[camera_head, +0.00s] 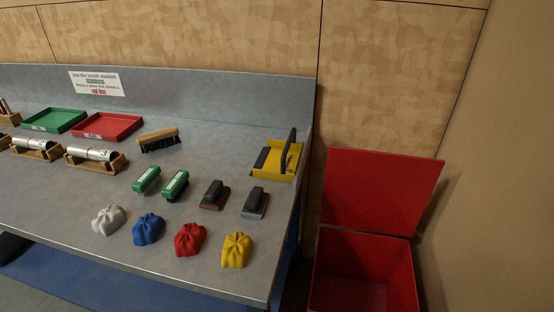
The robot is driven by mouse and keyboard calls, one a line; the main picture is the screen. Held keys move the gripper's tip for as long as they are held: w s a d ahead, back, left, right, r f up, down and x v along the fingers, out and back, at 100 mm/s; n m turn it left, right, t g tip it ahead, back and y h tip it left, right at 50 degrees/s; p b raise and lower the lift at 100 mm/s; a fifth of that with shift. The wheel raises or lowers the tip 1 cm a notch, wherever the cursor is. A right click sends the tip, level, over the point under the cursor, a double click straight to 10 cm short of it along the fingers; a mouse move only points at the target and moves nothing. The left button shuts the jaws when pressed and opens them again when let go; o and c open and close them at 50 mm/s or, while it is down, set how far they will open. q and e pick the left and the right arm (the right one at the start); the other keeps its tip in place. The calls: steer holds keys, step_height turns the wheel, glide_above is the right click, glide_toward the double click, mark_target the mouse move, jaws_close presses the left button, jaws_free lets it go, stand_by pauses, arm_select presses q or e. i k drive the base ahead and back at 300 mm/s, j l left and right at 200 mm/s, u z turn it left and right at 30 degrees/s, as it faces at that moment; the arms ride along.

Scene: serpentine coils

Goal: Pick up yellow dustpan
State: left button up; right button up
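The yellow dustpan (275,160) lies on the grey bench near its back right corner. A dark upright handle (289,151) stands at its right side, and a dark strip shows along its left side. Nothing covers the dustpan. Neither of my grippers shows in the head view.
The grey bench (230,120) also holds a wooden brush (158,139), green blocks (176,184), dark-handled blocks (215,194), several cloth bundles (236,250), a red tray (107,125) and a green tray (54,120). An open red bin (364,264) stands right of the bench.

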mark_target(270, 164)
steer(key=j+z, duration=0.8)
steer(key=k+j+z, duration=0.15)
steer(key=z, duration=0.3)
steer(key=j, duration=0.1)
